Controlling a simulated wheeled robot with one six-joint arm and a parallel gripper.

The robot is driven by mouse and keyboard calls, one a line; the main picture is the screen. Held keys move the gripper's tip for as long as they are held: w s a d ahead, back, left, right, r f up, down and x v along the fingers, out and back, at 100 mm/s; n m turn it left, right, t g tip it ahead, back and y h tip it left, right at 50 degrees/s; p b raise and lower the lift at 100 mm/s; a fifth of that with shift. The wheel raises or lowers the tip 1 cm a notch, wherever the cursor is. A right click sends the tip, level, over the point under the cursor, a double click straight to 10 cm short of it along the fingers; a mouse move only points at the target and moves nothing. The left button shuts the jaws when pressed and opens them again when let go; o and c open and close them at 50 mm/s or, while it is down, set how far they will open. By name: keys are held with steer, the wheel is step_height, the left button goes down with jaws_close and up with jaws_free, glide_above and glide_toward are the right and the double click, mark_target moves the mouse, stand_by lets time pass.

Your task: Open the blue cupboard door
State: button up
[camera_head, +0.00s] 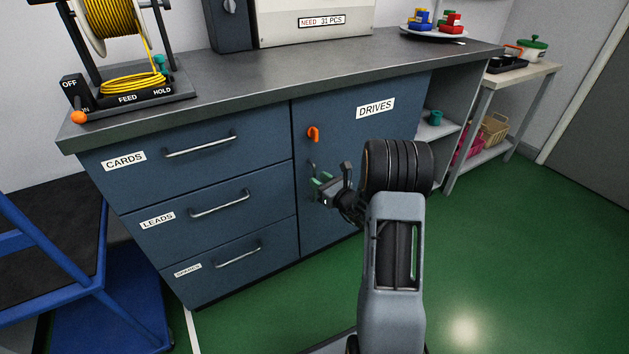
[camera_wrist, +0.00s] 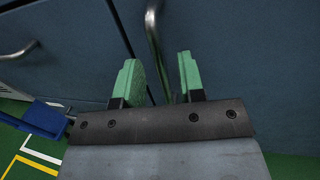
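The blue cupboard door (camera_head: 360,150), labelled DRIVES, is shut flush in the counter's front, right of the drawers. An orange catch (camera_head: 313,134) sits near its upper left edge. A vertical silver bar handle (camera_wrist: 155,48) on the door shows in the wrist view; in the head view my gripper mostly hides it. My gripper (camera_head: 318,186) is in front of the door's left side, below the catch. In the wrist view its green fingertips (camera_wrist: 159,72) are apart, with the handle's lower part appearing between them. I cannot tell whether either finger touches the handle.
Drawers labelled CARDS (camera_head: 180,165) and LEADS (camera_head: 190,220) are shut on the left. A blue trolley (camera_head: 75,300) stands at the far left. Green floor (camera_head: 500,250) is clear to the right. A side table (camera_head: 520,78) stands beyond the counter.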

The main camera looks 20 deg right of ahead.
steer(key=shift+x, duration=1.4)
steer(key=shift+c, duration=0.2)
jaws_close()
steer(key=shift+s, duration=0.1)
